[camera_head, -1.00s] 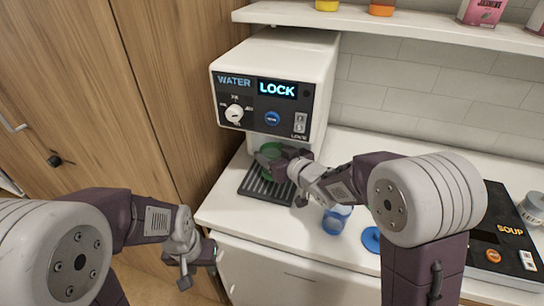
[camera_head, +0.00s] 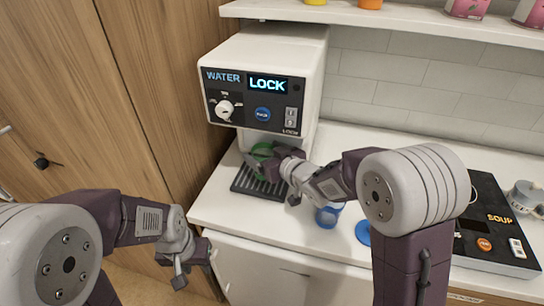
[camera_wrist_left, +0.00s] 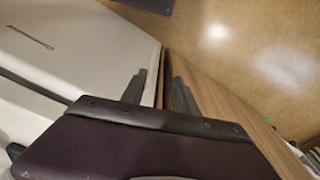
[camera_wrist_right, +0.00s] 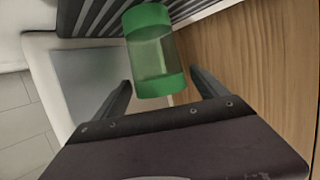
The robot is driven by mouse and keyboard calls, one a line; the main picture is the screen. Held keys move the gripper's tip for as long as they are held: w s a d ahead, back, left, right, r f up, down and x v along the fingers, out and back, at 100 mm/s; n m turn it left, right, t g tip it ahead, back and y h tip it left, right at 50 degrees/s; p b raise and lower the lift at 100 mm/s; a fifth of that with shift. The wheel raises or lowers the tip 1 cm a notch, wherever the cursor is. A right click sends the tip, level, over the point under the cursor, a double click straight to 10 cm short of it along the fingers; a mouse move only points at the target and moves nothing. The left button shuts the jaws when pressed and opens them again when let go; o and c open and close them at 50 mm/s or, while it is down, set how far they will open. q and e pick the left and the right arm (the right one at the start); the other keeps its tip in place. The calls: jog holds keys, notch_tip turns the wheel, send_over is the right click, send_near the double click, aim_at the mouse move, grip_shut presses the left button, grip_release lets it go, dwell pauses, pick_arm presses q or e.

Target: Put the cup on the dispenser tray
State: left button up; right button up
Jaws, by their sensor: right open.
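The green cup (camera_head: 262,151), with green bands and a clear middle, stands under the water dispenser (camera_head: 265,85) at its dark slatted tray (camera_head: 246,184). The gripper partly hides it in the head view. It also shows in the right wrist view (camera_wrist_right: 152,52), in front of the slats (camera_wrist_right: 100,14). My right gripper (camera_head: 270,170) is open at the cup. In the right wrist view its fingers (camera_wrist_right: 162,84) lie apart on either side of the cup's near end; I cannot tell if they touch it. My left gripper (camera_wrist_left: 161,80) is open and empty, low beside the counter front.
A blue cup (camera_head: 328,215) and a blue disc (camera_head: 363,232) are on the white counter (camera_head: 215,208), right of the tray. A soup unit (camera_head: 490,225) is at the right. A shelf (camera_head: 400,22) with containers runs above. A wooden cabinet (camera_head: 60,80) stands at the left.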

jog(key=v, duration=1.1)
jog(key=shift+s+d, duration=0.2)
jog(key=shift+s, duration=0.15)
jog(key=shift+r, duration=0.1)
